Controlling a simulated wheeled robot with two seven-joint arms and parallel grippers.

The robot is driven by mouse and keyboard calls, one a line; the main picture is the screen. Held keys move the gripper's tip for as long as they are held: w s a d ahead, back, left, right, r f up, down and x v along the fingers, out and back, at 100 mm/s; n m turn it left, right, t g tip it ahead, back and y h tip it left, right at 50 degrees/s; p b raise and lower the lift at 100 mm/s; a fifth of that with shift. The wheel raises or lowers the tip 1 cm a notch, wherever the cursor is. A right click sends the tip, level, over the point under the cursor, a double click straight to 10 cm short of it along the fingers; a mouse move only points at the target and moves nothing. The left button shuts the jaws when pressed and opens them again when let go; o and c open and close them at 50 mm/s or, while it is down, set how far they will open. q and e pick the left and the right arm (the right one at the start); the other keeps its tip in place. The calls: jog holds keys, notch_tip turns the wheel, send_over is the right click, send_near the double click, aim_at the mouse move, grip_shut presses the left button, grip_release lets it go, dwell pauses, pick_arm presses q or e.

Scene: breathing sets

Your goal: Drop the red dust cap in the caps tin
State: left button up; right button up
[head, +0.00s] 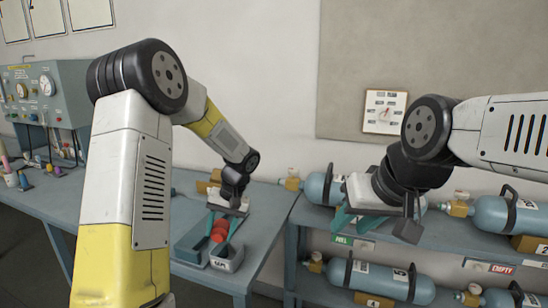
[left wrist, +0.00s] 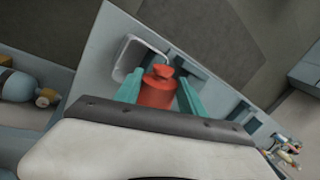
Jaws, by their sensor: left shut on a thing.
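The red dust cap (head: 219,231) is held between the teal fingers of my left gripper (head: 222,228), over the bench. In the left wrist view the red cap (left wrist: 158,88) sits between both fingers (left wrist: 159,92). A small light grey tin (head: 228,262) with a label on its front stands just below and in front of the cap in the head view; its lettering is too small to read surely. The tin's pale rim (left wrist: 127,55) shows beyond the cap in the left wrist view. My right gripper (head: 357,222) is in front of the shelf, its teal fingers apart and empty.
A blue-grey open tray (head: 186,250) stands left of the tin on the bench (head: 130,205). A rack (head: 440,232) at the right holds several blue cylinders (head: 508,216). A green panel with gauges (head: 45,95) stands at the far left.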

pick_arm(q)
jog(key=o, duration=1.4)
jog(key=shift+c, duration=0.2)
jog(key=v, duration=0.7)
jog(key=shift+r, duration=0.35)
jog(key=shift+d, duration=0.1)
